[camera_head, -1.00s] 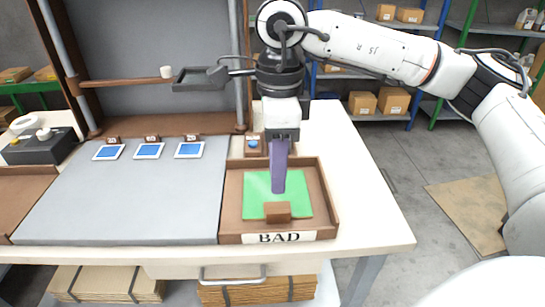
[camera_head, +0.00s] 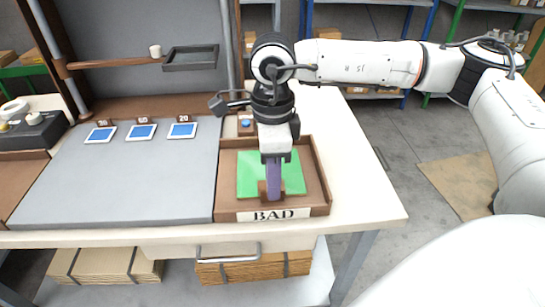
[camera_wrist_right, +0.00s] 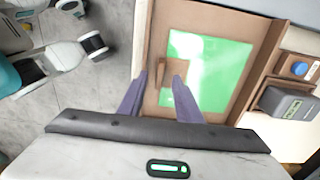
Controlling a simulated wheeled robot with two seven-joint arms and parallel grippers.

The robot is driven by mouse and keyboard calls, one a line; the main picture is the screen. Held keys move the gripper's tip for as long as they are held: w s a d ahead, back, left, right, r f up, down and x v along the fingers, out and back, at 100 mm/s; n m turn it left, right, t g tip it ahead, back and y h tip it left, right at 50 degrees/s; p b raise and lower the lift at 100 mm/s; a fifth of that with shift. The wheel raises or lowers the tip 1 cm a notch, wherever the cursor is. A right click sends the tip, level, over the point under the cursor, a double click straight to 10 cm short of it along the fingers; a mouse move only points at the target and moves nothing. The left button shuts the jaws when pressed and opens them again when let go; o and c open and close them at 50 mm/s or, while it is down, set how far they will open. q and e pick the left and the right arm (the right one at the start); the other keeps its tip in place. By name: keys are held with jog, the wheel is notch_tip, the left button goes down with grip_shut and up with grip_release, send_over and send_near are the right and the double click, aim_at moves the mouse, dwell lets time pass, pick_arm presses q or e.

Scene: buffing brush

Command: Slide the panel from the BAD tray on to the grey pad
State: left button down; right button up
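The green panel (camera_head: 247,175) lies flat in the brown BAD tray (camera_head: 322,190), with a small brown block (camera_head: 263,190) standing on its near part. The panel also shows in the right wrist view (camera_wrist_right: 215,60). The grey pad (camera_head: 130,185) is left of the tray. My right gripper (camera_head: 273,198) points down at the block, and its purple fingers partly hide it. In the right wrist view its fingers (camera_wrist_right: 159,78) are apart, with the block (camera_wrist_right: 163,74) between or just beyond their tips; contact is not clear. My left gripper is not in view.
A blue button on a brown box (camera_head: 246,122) is behind the tray. A dark shallow tray (camera_head: 190,57) and a white cup sit above the back. The pad's middle is bare.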

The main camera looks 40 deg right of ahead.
jog(key=shift+f, duration=0.9)
